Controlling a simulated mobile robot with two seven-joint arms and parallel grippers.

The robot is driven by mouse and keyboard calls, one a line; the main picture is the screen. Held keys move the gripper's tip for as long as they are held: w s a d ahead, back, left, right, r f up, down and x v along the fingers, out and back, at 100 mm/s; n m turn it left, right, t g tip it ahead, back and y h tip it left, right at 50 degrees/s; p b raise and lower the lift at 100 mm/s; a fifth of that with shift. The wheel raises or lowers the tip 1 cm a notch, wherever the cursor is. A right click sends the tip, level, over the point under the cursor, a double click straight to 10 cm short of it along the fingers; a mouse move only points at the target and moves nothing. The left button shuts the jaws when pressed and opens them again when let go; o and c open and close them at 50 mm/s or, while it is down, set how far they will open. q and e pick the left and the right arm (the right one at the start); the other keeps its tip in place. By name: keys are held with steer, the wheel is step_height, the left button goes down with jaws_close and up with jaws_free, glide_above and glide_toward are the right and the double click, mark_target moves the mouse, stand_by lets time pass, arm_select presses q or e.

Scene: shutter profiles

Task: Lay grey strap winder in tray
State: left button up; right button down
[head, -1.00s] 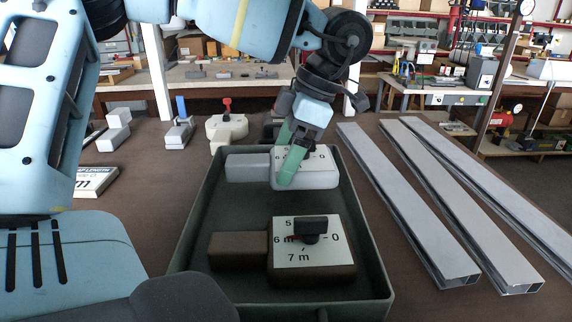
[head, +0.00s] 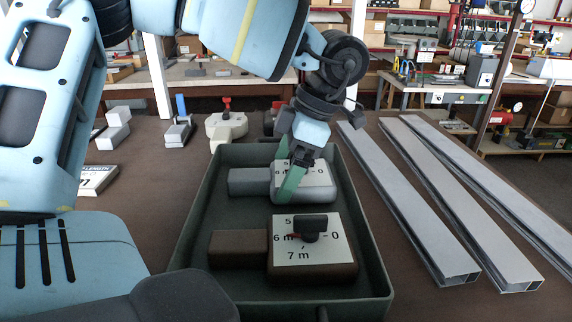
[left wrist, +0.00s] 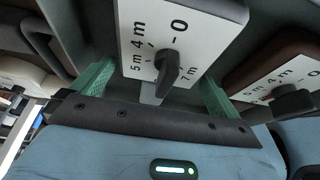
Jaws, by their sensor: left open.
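The grey strap winder (head: 250,182), with a white dial plate marked in metres and a dark knob, lies flat-looking at the far end of the dark green tray (head: 198,215). My left gripper (head: 287,174) is over the winder's dial body, fingers pointing down. In the left wrist view, the winder's dial plate (left wrist: 203,37) sits between the two green fingers (left wrist: 155,82), which are open. Whether a finger touches the body is hard to tell. A brown strap winder (head: 311,275) with a similar dial lies in the near part of the tray. My right gripper is not seen.
Three long grey profiles (head: 425,205) lie to the right of the tray. Behind it stand a cream winder (head: 226,127) and grey blocks (head: 117,125). The tray walls stand close around both winders.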

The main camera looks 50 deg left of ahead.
arm_select(q)
steer(key=p+v, duration=0.2)
steer(key=v, duration=0.9)
steer(key=shift+w+d+r, duration=0.1)
steer(key=shift+d+r, duration=0.05)
steer(key=shift+r, duration=0.45)
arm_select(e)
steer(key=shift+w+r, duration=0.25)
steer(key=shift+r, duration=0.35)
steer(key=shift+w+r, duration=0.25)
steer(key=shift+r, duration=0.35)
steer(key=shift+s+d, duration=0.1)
